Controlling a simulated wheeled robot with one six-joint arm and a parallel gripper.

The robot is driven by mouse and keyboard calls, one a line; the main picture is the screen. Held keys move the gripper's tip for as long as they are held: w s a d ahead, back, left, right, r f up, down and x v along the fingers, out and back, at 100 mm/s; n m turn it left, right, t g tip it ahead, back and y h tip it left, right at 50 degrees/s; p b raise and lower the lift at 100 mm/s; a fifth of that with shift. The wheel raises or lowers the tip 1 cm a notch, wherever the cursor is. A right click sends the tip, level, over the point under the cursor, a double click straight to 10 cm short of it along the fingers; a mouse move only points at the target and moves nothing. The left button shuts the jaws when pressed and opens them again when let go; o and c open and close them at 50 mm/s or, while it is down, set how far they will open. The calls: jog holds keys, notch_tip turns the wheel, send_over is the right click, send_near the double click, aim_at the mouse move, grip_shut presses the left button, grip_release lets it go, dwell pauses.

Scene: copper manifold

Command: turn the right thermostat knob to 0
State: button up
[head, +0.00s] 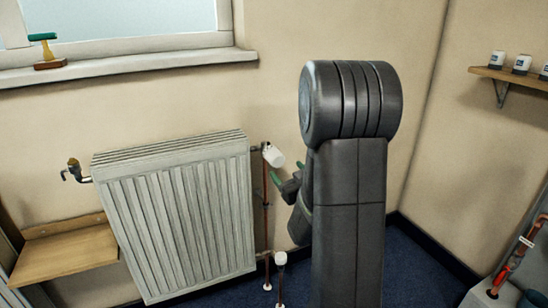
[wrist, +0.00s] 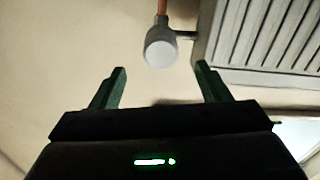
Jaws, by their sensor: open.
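A white thermostat knob (head: 273,155) sits on the pipe at the upper right corner of the radiator. In the wrist view the knob (wrist: 160,52) shows its round pale end face, ahead of the fingertips and roughly midway between them. No numbers or marks are readable on it. My gripper (head: 287,173) is just right of and below the knob in the head view. In the wrist view my gripper (wrist: 161,70) has its two green fingers spread wide with nothing between them. The knob looks apart from both fingers.
The white ribbed radiator (head: 185,220) stands left of the knob. A copper pipe (head: 265,215) runs below it, with a second white cap (head: 280,258) low down. A brass valve (head: 73,170) is at the radiator's left. A shelf with small cups (head: 521,64) hangs right.

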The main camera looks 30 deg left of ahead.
aim_at(274, 157)
jog(key=b+x, duration=0.1)
jog(key=x, duration=0.9)
jog(key=shift+w+a, duration=0.2)
jog(key=c, duration=1)
